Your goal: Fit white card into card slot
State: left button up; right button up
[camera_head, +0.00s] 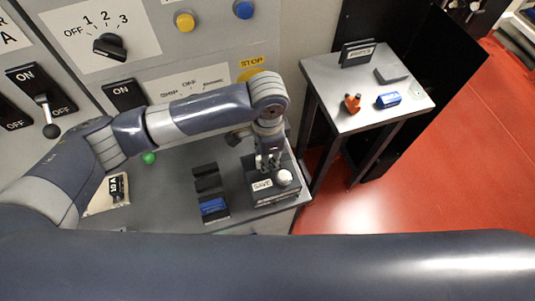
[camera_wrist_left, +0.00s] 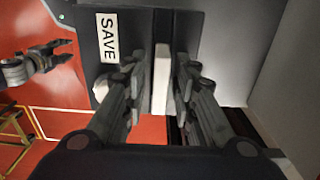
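The white card (camera_wrist_left: 162,72) shows edge-on between the fingers of my left gripper (camera_wrist_left: 163,88) in the left wrist view. The fingers are closed in on both its sides. In the head view my left gripper (camera_head: 268,161) points down over the dark box with the SAVE label (camera_head: 263,185). The box (camera_wrist_left: 88,60) lies behind the card in the wrist view. The card slot is hidden by the fingers, so I cannot tell whether the card is in it. My right gripper (camera_wrist_left: 48,56) shows at the wrist view's left edge, empty, its fingers apart.
A round white knob (camera_head: 284,177) sits on the box, close to my left fingers. A dark holder with a blue block (camera_head: 214,206) stands left of it. A side table (camera_head: 345,88) bears small items. A switch panel (camera_head: 190,60) rises behind. My other arm crosses the front.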

jog(key=shift+s+d, duration=0.2)
jog(key=shift+s, duration=0.2)
pick_arm(q)
jog(key=shift+r, duration=0.1)
jog(key=shift+r, duration=0.25)
notch_tip(320, 180, up, 12)
jog(key=b, duration=0.2)
jog(key=shift+f+b, duration=0.2)
jog(key=shift+b, duration=0.15)
pick_arm(e)
jog(key=f, duration=0.1)
jog(key=w+f, duration=0.1)
jog(key=shift+f, duration=0.4)
jog(key=shift+s+a, duration=0.1)
